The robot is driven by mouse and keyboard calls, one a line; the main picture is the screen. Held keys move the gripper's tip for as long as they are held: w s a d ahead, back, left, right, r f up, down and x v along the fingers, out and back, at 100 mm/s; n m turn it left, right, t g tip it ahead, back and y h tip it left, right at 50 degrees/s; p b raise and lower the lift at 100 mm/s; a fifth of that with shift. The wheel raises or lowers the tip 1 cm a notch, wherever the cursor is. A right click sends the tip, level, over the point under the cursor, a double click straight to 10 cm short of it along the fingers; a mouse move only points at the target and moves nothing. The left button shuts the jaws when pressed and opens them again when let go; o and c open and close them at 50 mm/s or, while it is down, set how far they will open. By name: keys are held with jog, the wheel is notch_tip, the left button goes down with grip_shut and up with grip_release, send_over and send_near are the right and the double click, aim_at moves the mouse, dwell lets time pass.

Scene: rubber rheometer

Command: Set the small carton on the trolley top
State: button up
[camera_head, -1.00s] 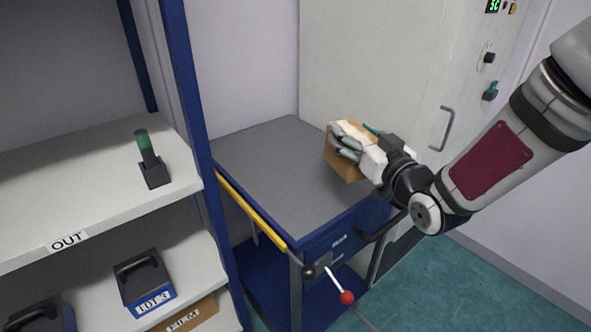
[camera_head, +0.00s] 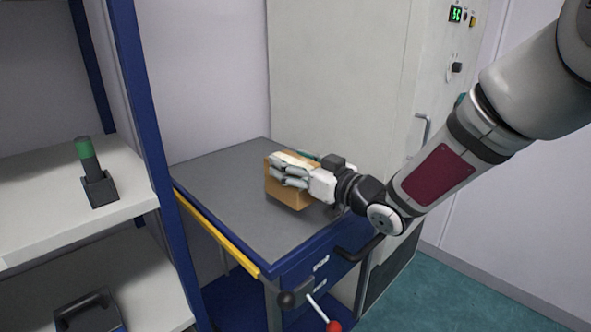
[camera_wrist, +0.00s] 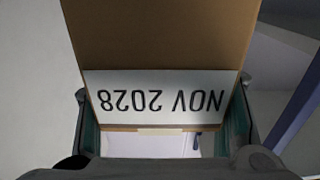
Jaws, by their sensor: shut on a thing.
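The small brown carton (camera_head: 290,194) is held by my gripper (camera_head: 291,172) over the grey trolley top (camera_head: 225,190), toward its right side. My gripper is shut on the carton, with its fingers across the upper part. In the wrist view the carton (camera_wrist: 160,38) fills the upper middle, and its white label reads "NOV 2028" upside down. A finger shows on each side of the label. The carton's lower edge is close to the trolley top; I cannot tell whether it touches.
A blue-framed shelf (camera_head: 150,150) stands at the left with a green-topped device (camera_head: 92,175) on it. A grey cabinet (camera_head: 345,80) stands behind the trolley. The trolley's left part is clear.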

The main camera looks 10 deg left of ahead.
jog(key=shift+w+d+f+b, duration=0.1)
jog(key=shift+w+f+b, duration=0.25)
jog(key=shift+w+f, duration=0.55)
jog(key=shift+w+a+f+b, duration=0.1)
jog(key=shift+w+f+b, duration=0.3)
jog(key=shift+w, duration=0.95)
jog(key=shift+w+d+f+b, duration=0.1)
jog(key=shift+w+f+b, duration=0.15)
jog(key=shift+w+f, duration=0.7)
jog(key=shift+w+r, duration=0.15)
jog(key=o, duration=1.6)
jog(key=shift+o, duration=0.2)
jog(key=p+v, duration=0.1)
jog(key=v, duration=1.1)
jog(key=shift+p, duration=0.4)
